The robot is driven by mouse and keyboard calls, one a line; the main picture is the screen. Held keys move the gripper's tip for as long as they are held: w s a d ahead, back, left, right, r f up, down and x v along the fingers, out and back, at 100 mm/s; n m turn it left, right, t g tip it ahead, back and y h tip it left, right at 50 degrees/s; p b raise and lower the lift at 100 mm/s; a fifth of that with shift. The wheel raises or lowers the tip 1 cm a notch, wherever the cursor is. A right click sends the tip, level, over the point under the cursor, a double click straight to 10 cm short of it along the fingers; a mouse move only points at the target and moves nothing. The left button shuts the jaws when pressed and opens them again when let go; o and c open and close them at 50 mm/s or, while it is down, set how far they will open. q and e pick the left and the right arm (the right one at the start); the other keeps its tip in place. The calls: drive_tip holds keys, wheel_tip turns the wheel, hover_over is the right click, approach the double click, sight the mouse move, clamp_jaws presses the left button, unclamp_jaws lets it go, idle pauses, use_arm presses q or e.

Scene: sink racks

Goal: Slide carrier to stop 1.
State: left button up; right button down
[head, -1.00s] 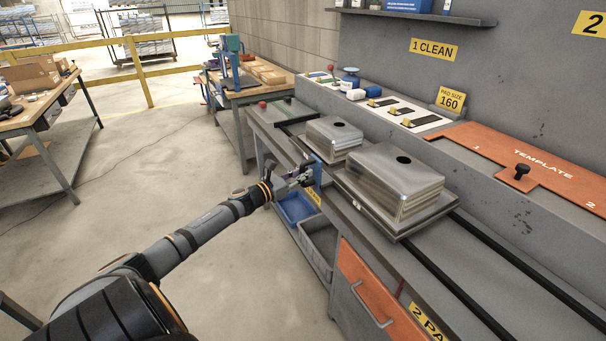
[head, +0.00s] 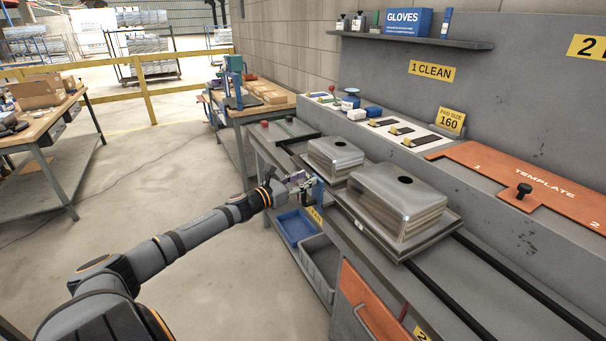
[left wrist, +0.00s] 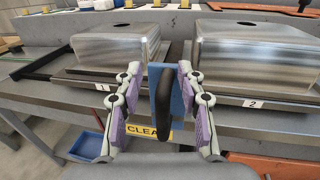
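The carrier (head: 406,252) is a dark flat tray on black rails along the bench, bearing two steel sink basins, a smaller (head: 336,158) and a larger (head: 398,203). In the left wrist view its front edge has plates marked 1 (left wrist: 101,87) and 2 (left wrist: 252,104). A blue bracket (left wrist: 178,97) with an upright black handle (left wrist: 163,92) stands at the front between the basins. My left gripper (left wrist: 158,88) is open, with its purple-padded fingers on either side of the handle and visible gaps to it. My right gripper is not in view.
A sign reading 1 CLEAN (head: 432,71) is on the back wall. The rails (head: 500,285) run on bare toward the lower right. An orange template board (head: 540,185) lies on the ledge behind. Blue and grey bins (head: 296,226) stand below the bench front.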

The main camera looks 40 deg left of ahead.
use_arm(q)
drive_tip(key=shift+r, duration=2.4)
